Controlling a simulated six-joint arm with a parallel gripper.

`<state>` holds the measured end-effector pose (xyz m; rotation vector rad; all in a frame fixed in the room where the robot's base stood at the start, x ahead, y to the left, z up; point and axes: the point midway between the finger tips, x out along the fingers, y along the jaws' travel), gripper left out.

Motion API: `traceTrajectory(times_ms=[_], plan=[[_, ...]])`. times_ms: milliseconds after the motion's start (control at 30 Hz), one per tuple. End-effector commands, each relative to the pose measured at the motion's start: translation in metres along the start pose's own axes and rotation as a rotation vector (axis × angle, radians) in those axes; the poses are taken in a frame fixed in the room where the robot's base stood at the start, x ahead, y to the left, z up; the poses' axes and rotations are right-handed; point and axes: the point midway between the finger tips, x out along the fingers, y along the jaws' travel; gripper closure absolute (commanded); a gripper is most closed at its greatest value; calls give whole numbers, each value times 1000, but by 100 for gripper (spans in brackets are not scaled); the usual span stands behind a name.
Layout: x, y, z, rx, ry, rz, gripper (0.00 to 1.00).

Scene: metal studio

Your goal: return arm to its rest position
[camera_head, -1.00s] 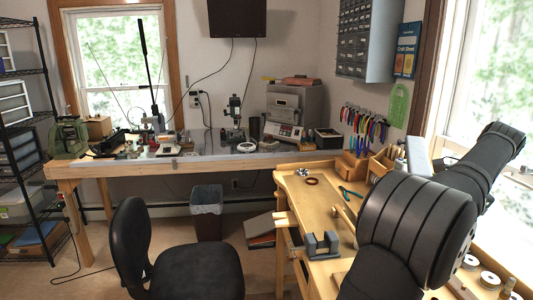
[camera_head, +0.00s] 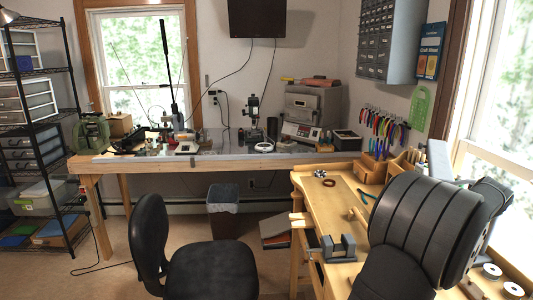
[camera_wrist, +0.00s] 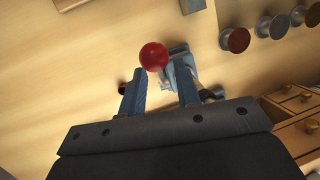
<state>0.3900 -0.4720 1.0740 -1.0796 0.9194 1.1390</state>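My gripper (camera_wrist: 159,68) shows in the wrist view with its two blue-grey fingers apart, over a light wooden surface. A red ball (camera_wrist: 153,56) appears between and just past the fingertips. I cannot tell how far below the fingers it is, and neither finger clearly presses on it. In the head view my dark arm fills the right side over the wooden bench (camera_head: 345,205), and my gripper is hidden there.
A grey clamp-like block (camera_head: 338,248) sits on the bench's left edge. A black chair (camera_head: 210,268) stands left of the bench. A window is on the right.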

Motion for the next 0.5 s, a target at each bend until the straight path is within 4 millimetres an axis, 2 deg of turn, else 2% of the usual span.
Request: traceTrajectory(times_ms=[267, 500], plan=[[-2, 0, 0, 0, 1, 0, 70], [-24, 0, -1, -1, 3, -2, 70]])
